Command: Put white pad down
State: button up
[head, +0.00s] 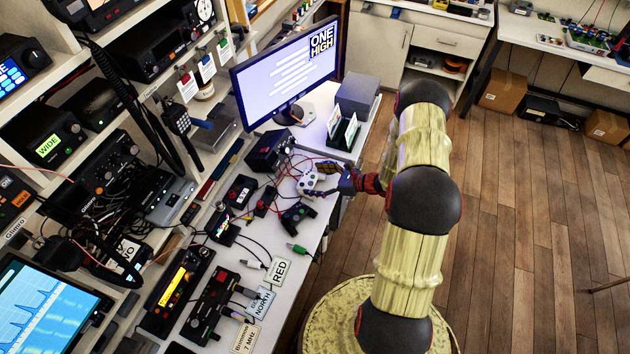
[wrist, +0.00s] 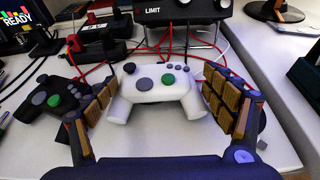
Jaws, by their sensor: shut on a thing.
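The white pad (head: 310,180) is a white game controller with grey sticks and a green button. In the wrist view the white pad (wrist: 158,94) lies between the two padded fingers of my gripper (wrist: 160,105), with its grips toward me. In the head view my gripper (head: 325,183) reaches over the white desk (head: 318,212) from the right, shut on the pad. The pad is at or just above the desk top; I cannot tell whether it touches. Part of its sides is hidden by the fingers.
A dark pad (head: 298,217) lies close by; it also shows in the wrist view (wrist: 50,95). A black box marked LIMIT (wrist: 182,12) stands behind, with red cables (wrist: 140,52) around it. A monitor (head: 288,72) and a card holder (head: 343,132) stand farther back.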

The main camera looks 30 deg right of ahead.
jog(key=shift+f, duration=0.2)
jog(key=o, duration=1.7)
jog(key=shift+r, duration=0.15)
jog(key=p+v, duration=0.1)
jog(key=v, duration=1)
jog(key=s+a+r+n+g, duration=0.2)
jog(key=a+r+n+g, duration=0.2)
jog(key=a+r+n, duration=0.6)
jog(key=s+a+r+n+g, duration=0.1)
jog(key=a+r+n+g, duration=0.5)
jog(key=r, duration=0.8)
jog(key=s+a+r+n+t+h, duration=0.1)
jog(key=s+a+r+n+h, duration=0.1)
jog(key=s+r+n, duration=0.2)
jog(key=s+a+r+n+t+h, duration=0.2)
jog(key=s+r+n+h, duration=0.1)
jog(key=s+r, duration=0.4)
jog(key=s+a+r+n+t+h, duration=0.1)
jog(key=s+a+r+n+h, duration=0.2)
jog(key=s+r+n, duration=0.2)
jog(key=shift+s+a+r+n+t, duration=0.1)
jog(key=shift+s+r+n+t, duration=0.3)
jog(key=shift+r+n, duration=0.1)
